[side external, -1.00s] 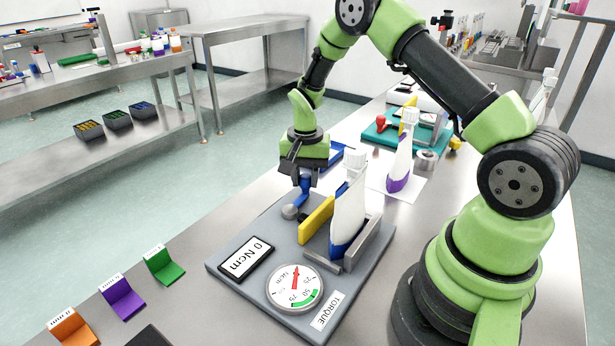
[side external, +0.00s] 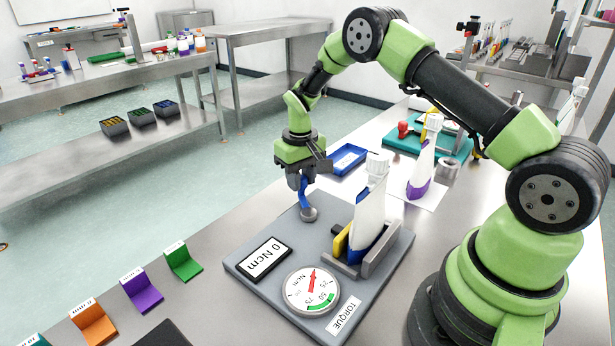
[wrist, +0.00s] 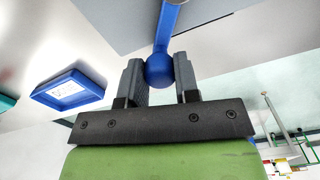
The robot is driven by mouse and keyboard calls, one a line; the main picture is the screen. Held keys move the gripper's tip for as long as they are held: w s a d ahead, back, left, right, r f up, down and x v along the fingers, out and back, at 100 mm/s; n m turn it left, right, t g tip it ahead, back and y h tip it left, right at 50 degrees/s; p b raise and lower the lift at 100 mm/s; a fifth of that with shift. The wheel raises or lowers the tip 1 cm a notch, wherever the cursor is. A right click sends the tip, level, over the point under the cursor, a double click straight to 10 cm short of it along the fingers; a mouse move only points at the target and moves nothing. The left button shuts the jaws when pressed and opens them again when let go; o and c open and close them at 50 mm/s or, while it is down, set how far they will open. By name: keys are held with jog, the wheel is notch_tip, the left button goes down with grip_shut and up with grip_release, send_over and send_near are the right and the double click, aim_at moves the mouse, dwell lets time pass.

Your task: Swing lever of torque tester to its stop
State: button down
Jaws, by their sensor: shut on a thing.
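The torque tester (side external: 236,262) is a grey plate with a dial (side external: 312,290), needle pointing up, and a display (side external: 265,259) reading "0 Ncm". Its blue lever (side external: 305,192) rises from a round grey pivot (side external: 308,214) at the plate's far edge. My gripper (side external: 302,178) is shut on the lever's ball knob (wrist: 160,71), which sits between the two fingers in the wrist view. A white and blue bottle (side external: 370,215) stands upright in the grey holder (side external: 378,255). The yellow jaw (side external: 342,243) is close beside the bottle; I cannot tell whether they touch.
A blue tray (side external: 348,159) lies behind the lever. A white and purple bottle (side external: 423,160) stands on a white sheet to the right, before a teal board (side external: 455,147). Coloured label stands, including a green one (side external: 184,262), line the front left.

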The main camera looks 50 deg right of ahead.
jog(key=shift+w+a+n, duration=0.25)
jog(key=shift+a+n, duration=0.05)
jog(key=shift+n, duration=0.4)
jog(key=shift+a, duration=0.1)
jog(key=c, duration=0.8)
grip_release()
jog(key=shift+c, duration=0.2)
jog(key=shift+r, duration=0.1)
notch_tip(320, 180, up, 9)
jog(key=shift+r, duration=0.4)
